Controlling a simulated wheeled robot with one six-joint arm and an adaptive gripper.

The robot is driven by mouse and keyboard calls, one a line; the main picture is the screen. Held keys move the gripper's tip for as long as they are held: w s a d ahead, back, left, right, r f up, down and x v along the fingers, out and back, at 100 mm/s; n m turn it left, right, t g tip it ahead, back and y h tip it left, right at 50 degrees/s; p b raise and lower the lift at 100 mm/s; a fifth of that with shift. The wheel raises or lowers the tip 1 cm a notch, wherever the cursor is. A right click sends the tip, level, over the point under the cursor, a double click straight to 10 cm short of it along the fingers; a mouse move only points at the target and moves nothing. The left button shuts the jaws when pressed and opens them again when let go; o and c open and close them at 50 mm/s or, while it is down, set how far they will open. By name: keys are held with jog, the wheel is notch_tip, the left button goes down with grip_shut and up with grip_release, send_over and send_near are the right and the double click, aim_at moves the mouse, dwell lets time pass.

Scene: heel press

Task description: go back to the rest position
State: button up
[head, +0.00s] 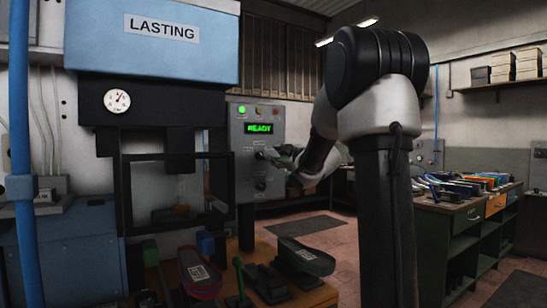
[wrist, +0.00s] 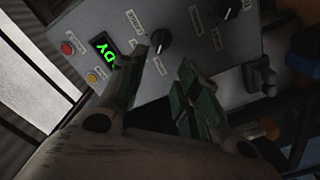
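My gripper (head: 286,156) is in front of the grey control panel (head: 242,130) of the lasting machine, beside its knobs. In the wrist view my gripper (wrist: 172,68) has its two fingers apart, with a clear gap and nothing held between them. A black knob (wrist: 161,41) shows just beyond the fingertips. I cannot tell whether a finger touches it. The panel display (head: 259,128) reads READY in green, and a green lamp (head: 241,110) is lit above it. My arm reaches in from the right.
The blue LASTING machine (head: 190,55) with its dark press frame stands left. A wooden table (head: 318,296) below holds shoe lasts and a green-handled tool (head: 239,275). A green workbench (head: 448,225) with several coloured items stands right. Floor (head: 342,227) shows between them.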

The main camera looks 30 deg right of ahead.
dwell(0.4)
jog(key=s+d+f+m+g+h, duration=0.2)
jog(key=d+f+m+g, duration=0.1)
jog(key=f, duration=0.3)
jog(key=s+d+f+m+g+h, duration=0.2)
jog(key=s+d+f, duration=0.1)
jog(key=f, duration=0.3)
jog(key=s+a+f+m+g, duration=0.2)
jog(key=s+f+m+g, duration=0.3)
jog(key=s, duration=0.6)
jog(key=s+a+f+g+y, duration=0.1)
jog(key=s+a+g, duration=0.1)
jog(key=s+a, duration=0.6)
jog(key=s+a+f+g+y, duration=0.1)
jog(key=s+a+f+y, duration=0.1)
jog(key=s+a, duration=0.7)
jog(key=s, duration=0.8)
jog(key=shift+g, duration=0.4)
